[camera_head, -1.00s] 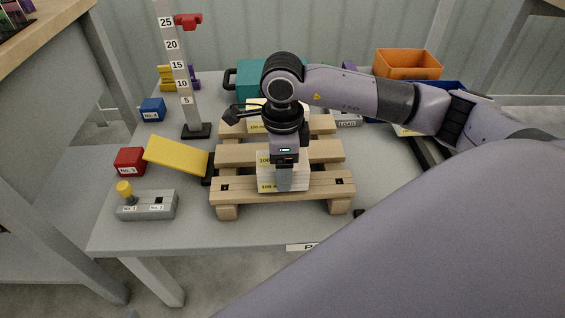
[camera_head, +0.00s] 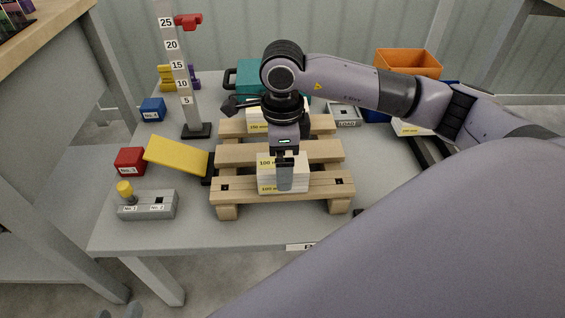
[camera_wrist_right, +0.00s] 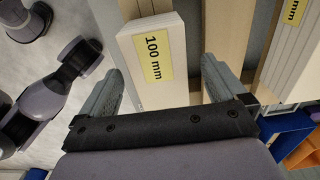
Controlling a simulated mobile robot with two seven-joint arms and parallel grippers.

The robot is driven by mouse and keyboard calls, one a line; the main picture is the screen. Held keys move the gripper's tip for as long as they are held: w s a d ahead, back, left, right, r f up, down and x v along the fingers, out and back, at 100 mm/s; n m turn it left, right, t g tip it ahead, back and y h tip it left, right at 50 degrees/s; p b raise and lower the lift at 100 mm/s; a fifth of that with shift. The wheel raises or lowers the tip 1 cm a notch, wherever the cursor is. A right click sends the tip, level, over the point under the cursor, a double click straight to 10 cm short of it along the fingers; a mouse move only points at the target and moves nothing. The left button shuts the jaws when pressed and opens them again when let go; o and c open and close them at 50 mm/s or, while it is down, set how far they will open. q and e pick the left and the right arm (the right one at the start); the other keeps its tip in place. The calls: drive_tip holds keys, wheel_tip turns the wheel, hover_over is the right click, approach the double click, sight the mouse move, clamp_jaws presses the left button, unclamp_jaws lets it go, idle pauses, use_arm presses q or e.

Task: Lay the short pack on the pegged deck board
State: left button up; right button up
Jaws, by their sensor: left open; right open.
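A white pack (camera_head: 300,180) with yellow 100 mm labels lies on the front deck board (camera_head: 237,191) of a wooden pallet; this board has small dark spots near both ends. My right gripper (camera_head: 284,178) is open above and around this pack. In the right wrist view the pack (camera_wrist_right: 172,85) lies between the open fingers (camera_wrist_right: 166,92), apart from both. I cannot tell whether it is the short one. Another labelled pack (camera_head: 256,127) lies on the rear board, partly behind my wrist. My left gripper (camera_head: 120,312) shows only its fingertips, spread, at the bottom left edge.
A ruled post (camera_head: 176,70) with a red pointer, a tilted yellow plate (camera_head: 177,156) and a grey switch box (camera_head: 148,206) stand left of the pallet. Blue (camera_head: 152,110) and red blocks (camera_head: 130,160) are farther left. A teal case (camera_head: 246,78) and an orange bin (camera_head: 408,63) stand behind.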

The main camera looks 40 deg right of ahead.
wheel_tip(320, 180, up, 5)
drive_tip(key=shift+f+p, duration=0.1)
drive_tip(key=shift+p, duration=0.35)
use_arm(q)
drive_tip(key=shift+s+a+r+y, duration=0.15)
drive_tip(key=shift+a+y, duration=0.25)
drive_tip(key=shift+a, duration=0.2)
drive_tip(key=shift+s, duration=0.1)
